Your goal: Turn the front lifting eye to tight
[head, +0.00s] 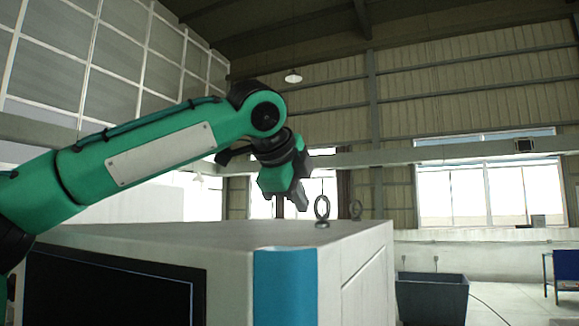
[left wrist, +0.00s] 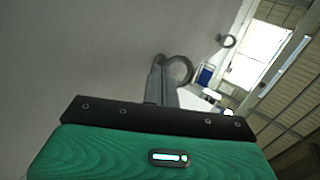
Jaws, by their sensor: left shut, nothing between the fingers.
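The front lifting eye (head: 322,207) is a grey metal ring standing upright on a round base on top of the white machine cabinet (head: 220,236). My left gripper (head: 302,207) is just to its left in the head view, pointing down, shut and empty. In the left wrist view, the shut fingers (left wrist: 160,72) lie beside the front eye's ring (left wrist: 180,66) and hide part of it. I cannot tell if they touch it. A second lifting eye (head: 356,209) stands farther back; it also shows in the left wrist view (left wrist: 227,41). My right gripper is out of view.
The cabinet top is otherwise clear around the eyes. A blue corner panel (head: 285,287) and a dark screen (head: 110,290) are on the cabinet's front. A dark bin (head: 432,297) stands on the floor to the right.

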